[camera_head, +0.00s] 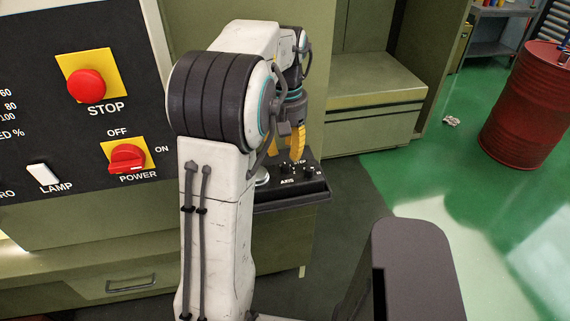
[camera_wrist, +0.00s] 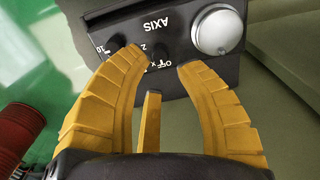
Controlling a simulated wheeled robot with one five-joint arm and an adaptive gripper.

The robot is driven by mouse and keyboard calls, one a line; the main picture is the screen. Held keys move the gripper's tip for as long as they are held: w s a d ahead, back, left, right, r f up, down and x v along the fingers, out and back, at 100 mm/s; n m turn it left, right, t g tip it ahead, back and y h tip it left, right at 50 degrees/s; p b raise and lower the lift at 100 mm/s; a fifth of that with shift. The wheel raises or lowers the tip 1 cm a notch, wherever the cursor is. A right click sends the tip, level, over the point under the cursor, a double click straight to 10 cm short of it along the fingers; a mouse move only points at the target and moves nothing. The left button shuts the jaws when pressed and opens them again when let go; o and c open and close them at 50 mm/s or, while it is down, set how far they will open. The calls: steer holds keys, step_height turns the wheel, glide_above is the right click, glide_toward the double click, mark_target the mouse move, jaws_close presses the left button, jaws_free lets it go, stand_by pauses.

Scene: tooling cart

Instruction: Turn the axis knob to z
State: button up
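The axis knob (camera_wrist: 160,48) is a small dark knob beside the white AXIS lettering on the black control box (camera_wrist: 185,17). Z, x and OFF marks are near it in the wrist view. Its pointer direction is too dark to tell. My gripper (camera_wrist: 160,60) has its yellow fingers apart, with the tips on either side of the axis knob. I cannot tell whether they touch it. A thin yellow piece shows between the fingers. In the head view my gripper (camera_head: 288,148) points down over the control box (camera_head: 300,197), partly hidden by my arm.
A second dark knob (camera_wrist: 118,41) with a 10 mark is close to the left finger. The panel with the STOP button (camera_head: 87,86) and POWER switch (camera_head: 127,158) is left. A red barrel (camera_head: 530,105) stands far right.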

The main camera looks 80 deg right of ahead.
mark_target(286, 165)
steer(key=shift+f, duration=2.7)
jaws_close()
